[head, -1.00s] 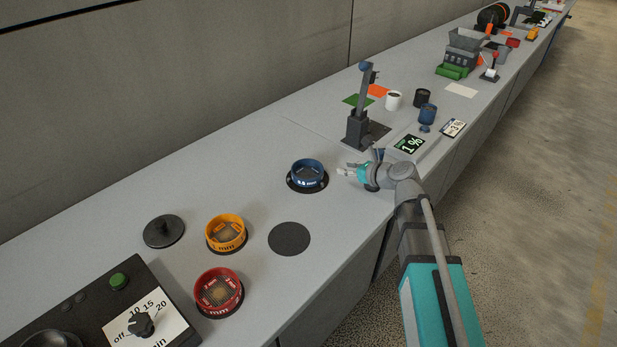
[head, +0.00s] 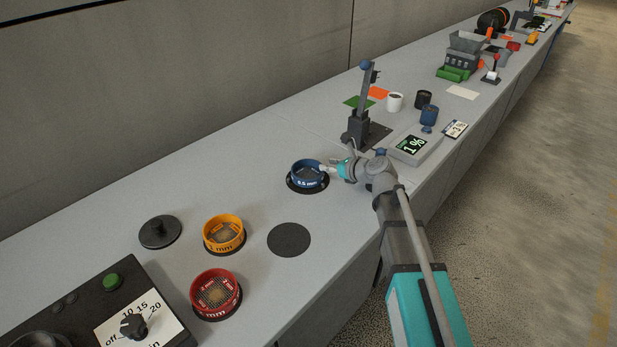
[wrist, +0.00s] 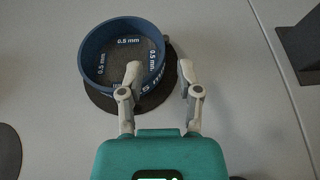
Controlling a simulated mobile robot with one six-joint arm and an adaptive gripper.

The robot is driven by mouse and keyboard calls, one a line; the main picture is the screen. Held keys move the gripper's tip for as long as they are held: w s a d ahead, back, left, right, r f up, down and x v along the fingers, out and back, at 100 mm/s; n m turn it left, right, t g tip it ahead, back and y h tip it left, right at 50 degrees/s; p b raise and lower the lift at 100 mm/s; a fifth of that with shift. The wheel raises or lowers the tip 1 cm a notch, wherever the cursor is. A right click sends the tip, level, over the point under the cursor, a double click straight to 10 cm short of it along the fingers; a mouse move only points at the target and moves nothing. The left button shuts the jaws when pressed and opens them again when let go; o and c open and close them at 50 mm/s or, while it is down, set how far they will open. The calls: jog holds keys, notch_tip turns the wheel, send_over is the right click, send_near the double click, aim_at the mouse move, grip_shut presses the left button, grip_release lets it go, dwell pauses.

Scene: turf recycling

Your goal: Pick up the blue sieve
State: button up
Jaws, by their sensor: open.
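The blue sieve (head: 308,174), marked 0.5 mm, sits upright on a round black mat (head: 307,187) on the bench. My gripper (head: 329,168) is at the sieve's right side in the head view. In the wrist view the sieve (wrist: 121,50) is at the upper left, and my gripper (wrist: 159,75) is open. There the left fingertip overlaps the inside of the sieve and the right fingertip is outside its wall, so the near right part of the rim lies between them. I cannot tell whether either finger touches the wall.
An orange sieve (head: 224,235), a red sieve (head: 216,294) and a black lid (head: 160,231) stand to the left. An empty black mat (head: 289,240) lies nearby. A lever press (head: 360,125) and a scale (head: 414,147) stand beyond my gripper.

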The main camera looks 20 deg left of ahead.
aim_at(318, 162)
jog(key=shift+b+x, duration=0.95)
jog(key=shift+x, duration=1.7)
jog(key=shift+d, duration=0.1)
grip_shut()
